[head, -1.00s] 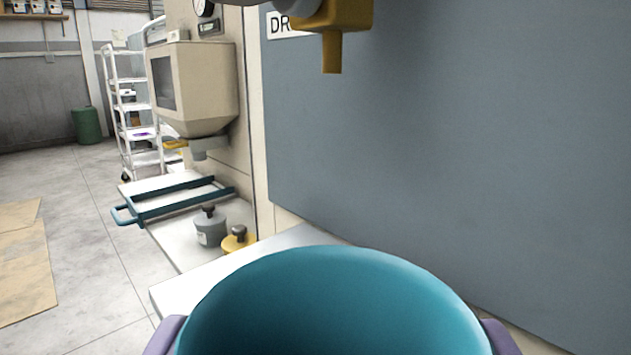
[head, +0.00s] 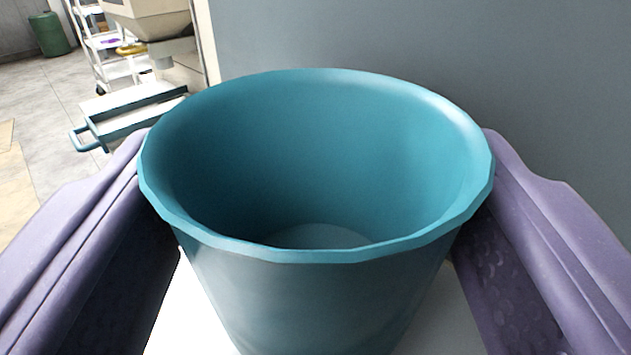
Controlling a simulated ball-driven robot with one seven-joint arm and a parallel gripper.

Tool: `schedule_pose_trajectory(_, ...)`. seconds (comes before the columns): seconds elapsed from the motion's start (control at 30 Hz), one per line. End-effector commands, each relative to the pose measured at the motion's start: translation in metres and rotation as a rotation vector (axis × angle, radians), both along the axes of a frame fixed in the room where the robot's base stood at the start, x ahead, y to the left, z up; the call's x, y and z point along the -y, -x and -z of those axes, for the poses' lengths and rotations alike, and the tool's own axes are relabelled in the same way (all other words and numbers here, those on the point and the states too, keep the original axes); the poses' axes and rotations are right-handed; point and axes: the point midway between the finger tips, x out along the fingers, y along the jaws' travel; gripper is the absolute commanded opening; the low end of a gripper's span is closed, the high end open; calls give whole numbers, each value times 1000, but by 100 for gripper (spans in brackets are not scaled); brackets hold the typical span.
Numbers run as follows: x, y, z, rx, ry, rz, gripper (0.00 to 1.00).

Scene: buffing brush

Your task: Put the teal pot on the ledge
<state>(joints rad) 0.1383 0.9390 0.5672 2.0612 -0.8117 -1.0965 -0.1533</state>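The teal pot (head: 325,165) fills the middle of the head view, upright, with its open mouth towards me and its inside empty. My gripper (head: 318,195) has its two purple fingers on either side of the pot, left and right. The finger pads meet the pot's wall just under the rim, so the gripper looks shut on it. A white surface (head: 180,325), which looks like the ledge, shows below and beside the pot. The pot's base is out of frame, so I cannot tell if it touches that surface.
A grey-blue panel (head: 400,45) rises close behind the pot. At the left are a white surface with a teal-handled frame (head: 90,137), part of a beige machine (head: 150,18), a white shelf rack (head: 95,45) and a green barrel (head: 48,35). Open floor lies at far left.

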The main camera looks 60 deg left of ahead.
Motion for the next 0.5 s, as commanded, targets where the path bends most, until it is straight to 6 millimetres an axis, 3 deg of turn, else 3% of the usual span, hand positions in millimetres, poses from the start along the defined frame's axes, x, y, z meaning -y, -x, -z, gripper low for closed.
schedule_pose_trajectory(0.07, 0, 0, 4, 0, 0, 0, 43)
schedule_pose_trajectory(0.1, 0, 0, 3, 0, 0, 0, 86)
schedule_pose_trajectory(0.5, 3, 2, -2, -1, 1, 1, 88)
